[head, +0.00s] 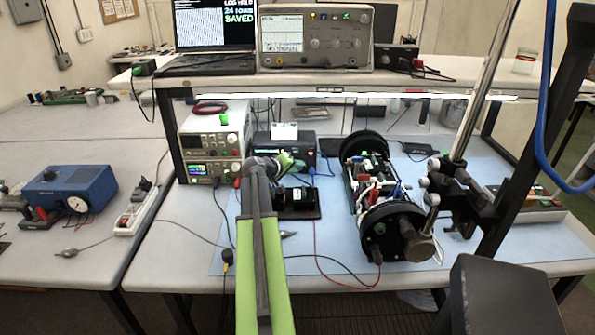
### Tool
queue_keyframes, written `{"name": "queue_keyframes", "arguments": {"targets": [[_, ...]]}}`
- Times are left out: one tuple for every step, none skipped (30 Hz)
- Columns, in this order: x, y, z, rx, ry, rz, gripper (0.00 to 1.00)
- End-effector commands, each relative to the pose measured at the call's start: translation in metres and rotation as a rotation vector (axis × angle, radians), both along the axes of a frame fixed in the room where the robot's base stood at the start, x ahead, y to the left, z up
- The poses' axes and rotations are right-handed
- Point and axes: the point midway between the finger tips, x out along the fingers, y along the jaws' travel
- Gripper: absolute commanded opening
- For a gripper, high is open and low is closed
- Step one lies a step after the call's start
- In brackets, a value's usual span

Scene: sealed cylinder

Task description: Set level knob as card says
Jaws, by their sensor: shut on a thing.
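A black box (307,145) with a small lit green display stands under the shelf at the back of the bench. A small white card (284,131) stands on top of it; its writing is too small to read. My gripper (284,162) is at the box's front face and is shut on what looks like the level knob there. The knob itself is hidden by the jaws, so its setting cannot be read.
A power supply (212,142) stands left of the box. A small black device (298,203) sits close in front. An opened black cylinder (396,230) with wiring and a metal stand (470,110) are to the right. Cables cross the blue mat (330,262).

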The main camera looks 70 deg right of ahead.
Motion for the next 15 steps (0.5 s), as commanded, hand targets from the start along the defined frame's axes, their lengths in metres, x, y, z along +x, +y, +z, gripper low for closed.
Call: {"name": "queue_keyframes", "arguments": {"targets": [[0.0032, 0.0024, -0.0062, -0.001, 0.012, 0.000, 0.00], [0.0032, 0.0025, -0.0052, -0.004, 0.018, 0.000, 0.00], [0.0031, 0.0027, -0.0038, -0.006, 0.023, 0.000, 0.00], [0.0030, 0.0028, -0.0030, -0.006, 0.024, 0.000, 0.00], [0.0029, 0.0028, -0.0026, -0.006, 0.023, -0.001, 0.00], [0.0029, 0.0030, -0.0025, -0.005, 0.023, -0.001, 0.00], [0.0030, 0.0030, -0.0025, -0.005, 0.022, -0.001, 0.00], [0.0031, 0.0031, -0.0026, -0.005, 0.022, -0.001, 0.00], [0.0031, 0.0031, -0.0026, -0.005, 0.022, -0.001, 0.00], [0.0031, 0.0031, -0.0026, -0.005, 0.022, -0.001, 0.00], [0.0031, 0.0032, -0.0027, -0.004, 0.021, -0.001, 0.26], [0.0029, 0.0031, -0.0025, -0.005, 0.022, -0.001, 0.31], [0.0028, 0.0030, -0.0024, -0.005, 0.022, -0.001, 0.35], [0.0027, 0.0028, -0.0023, -0.005, 0.022, -0.001, 0.39], [0.0025, 0.0026, -0.0021, -0.006, 0.023, 0.000, 0.44]]}}
